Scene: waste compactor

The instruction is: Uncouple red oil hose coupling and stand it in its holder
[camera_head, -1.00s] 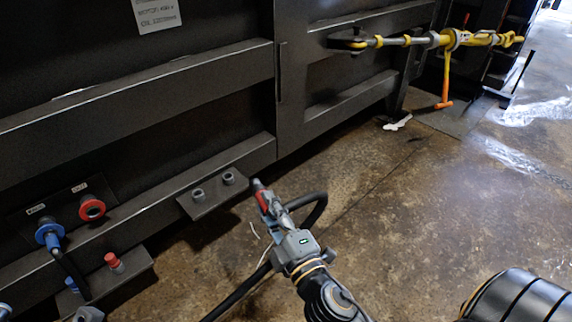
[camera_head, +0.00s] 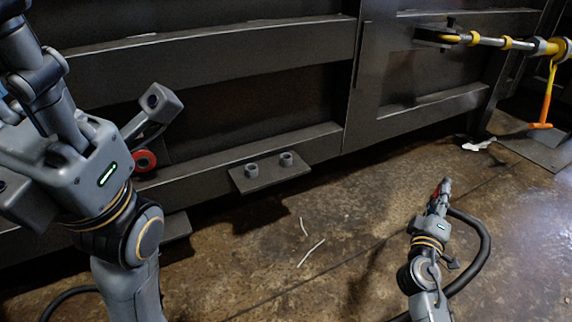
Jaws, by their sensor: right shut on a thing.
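My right gripper (camera_head: 437,205) is shut on the red hose coupling (camera_head: 435,193), which points away from me over the floor, right of the plate with two posts. Its black hose (camera_head: 487,245) loops to the right and back under my arm. My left gripper (camera_head: 88,60) is large in the left foreground, its fingers spread apart with nothing seen between them. Behind it the red-ringed port (camera_head: 145,160) on the machine shows partly, with no hose seen on it. The blue fittings and the lower red-capped post are mostly hidden by my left arm.
A small plate (camera_head: 255,182) with two short grey posts juts from the machine's lower beam. A yellow ratchet bar (camera_head: 490,41) with an orange handle (camera_head: 546,100) is at the upper right. Floor between my arms is clear except thin white strips (camera_head: 311,252).

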